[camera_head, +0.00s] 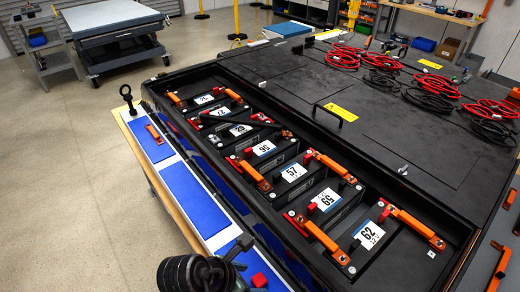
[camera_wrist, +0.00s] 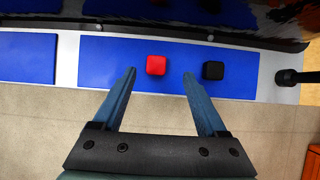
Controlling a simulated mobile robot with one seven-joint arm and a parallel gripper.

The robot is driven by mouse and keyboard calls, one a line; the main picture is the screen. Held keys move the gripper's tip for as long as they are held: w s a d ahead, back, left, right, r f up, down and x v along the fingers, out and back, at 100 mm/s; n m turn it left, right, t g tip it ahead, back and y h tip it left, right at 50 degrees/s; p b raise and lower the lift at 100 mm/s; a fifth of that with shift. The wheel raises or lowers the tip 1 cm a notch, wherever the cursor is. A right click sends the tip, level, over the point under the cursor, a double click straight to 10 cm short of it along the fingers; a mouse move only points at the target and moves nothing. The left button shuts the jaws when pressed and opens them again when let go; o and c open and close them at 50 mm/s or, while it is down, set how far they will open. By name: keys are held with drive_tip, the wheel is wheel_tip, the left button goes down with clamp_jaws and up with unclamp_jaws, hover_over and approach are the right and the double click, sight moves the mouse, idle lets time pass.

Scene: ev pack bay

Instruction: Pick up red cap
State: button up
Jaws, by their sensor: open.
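The red cap (camera_wrist: 156,65) is a small rounded block on a blue mat (camera_wrist: 100,60). In the wrist view it appears just beyond and between my fingertips. In the head view the red cap (camera_head: 259,280) shows at the bottom edge, right of a dark part of my arm. My gripper (camera_wrist: 159,74) is open with nothing between its blue fingers. I cannot tell its height above the mat. A similar black cap (camera_wrist: 213,70) lies right of the red cap, near the right fingertip.
A white bench strip (camera_wrist: 68,60) carries the blue mats, with floor along one side. The battery pack (camera_head: 360,110) with numbered modules and orange bars stands alongside. A black knob (camera_wrist: 288,77) is at the strip's right end. Red and black cables (camera_head: 430,85) lie on the pack cover.

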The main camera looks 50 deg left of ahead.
sight(259, 280)
drive_tip(key=shift+s+a+p+x, duration=0.1)
drive_tip(key=shift+a+p+x, duration=0.1)
drive_tip(key=shift+x, duration=1.2)
drive_tip(key=shift+s+a+p+x, duration=0.1)
drive_tip(key=shift+a+p+x, duration=0.05)
drive_tip(key=shift+x, duration=1.3)
drive_tip(key=shift+f, duration=0.15)
clamp_jaws()
